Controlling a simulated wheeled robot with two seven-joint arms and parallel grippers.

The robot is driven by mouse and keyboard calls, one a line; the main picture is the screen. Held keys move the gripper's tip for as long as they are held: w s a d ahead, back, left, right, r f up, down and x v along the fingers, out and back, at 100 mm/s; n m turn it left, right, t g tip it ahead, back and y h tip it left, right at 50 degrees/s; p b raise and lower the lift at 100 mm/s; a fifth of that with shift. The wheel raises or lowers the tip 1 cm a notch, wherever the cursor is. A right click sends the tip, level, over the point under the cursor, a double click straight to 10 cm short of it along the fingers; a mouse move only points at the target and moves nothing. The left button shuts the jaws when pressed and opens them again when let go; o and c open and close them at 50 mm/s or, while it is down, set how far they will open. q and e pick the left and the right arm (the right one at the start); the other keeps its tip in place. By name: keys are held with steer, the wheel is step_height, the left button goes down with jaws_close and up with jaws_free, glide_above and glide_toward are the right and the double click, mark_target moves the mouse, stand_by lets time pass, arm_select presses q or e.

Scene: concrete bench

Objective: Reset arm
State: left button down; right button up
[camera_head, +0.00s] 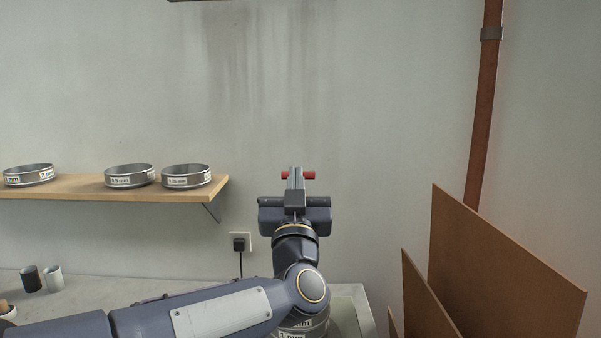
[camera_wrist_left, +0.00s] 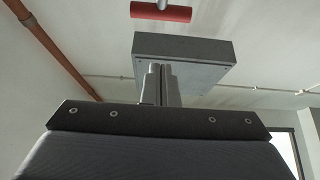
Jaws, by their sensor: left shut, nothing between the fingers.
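My left arm comes in from the left in the head view and bends upward. My left gripper (camera_head: 296,172) points up in front of the wall, and its fingers are shut with nothing held. In the left wrist view the fingers (camera_wrist_left: 160,80) stand close together in front of a grey block (camera_wrist_left: 190,48). A red bar (camera_wrist_left: 160,12) on a thin stem shows beyond the block. Red ends (camera_head: 309,175) also show on both sides of the fingers in the head view; I cannot tell whether they touch. My right gripper is not in view.
Several sieves (camera_head: 131,176) stand on a wooden shelf (camera_head: 90,192) at left. Labelled metal rings (camera_head: 300,332) sit behind my arm, beside a pale housing (camera_head: 357,308). Brown boards (camera_head: 500,275) lean at right. Small cups (camera_head: 54,279) stand on the bench. The upper wall area is clear.

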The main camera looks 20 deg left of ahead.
arm_select(q)
steer(key=s+a+f+g+h, duration=0.1)
steer(key=s+f+g+h, duration=0.2)
steer(key=s+f, duration=0.7)
steer(key=s+a+f+m+g+h, duration=0.1)
steer(key=s+f+g+h, duration=0.3)
steer(key=s+f+g, duration=0.4)
steer(key=s+a+f+g+h, duration=0.1)
steer(key=s+f+g+h, duration=0.2)
steer(key=s+f, duration=1)
step_height(320, 180, down, 6)
steer(key=g, duration=0.3)
steer(key=shift+b, duration=0.35)
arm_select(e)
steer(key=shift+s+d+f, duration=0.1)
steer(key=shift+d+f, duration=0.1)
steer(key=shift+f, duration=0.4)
arm_select(q)
steer(key=shift+m, duration=0.3)
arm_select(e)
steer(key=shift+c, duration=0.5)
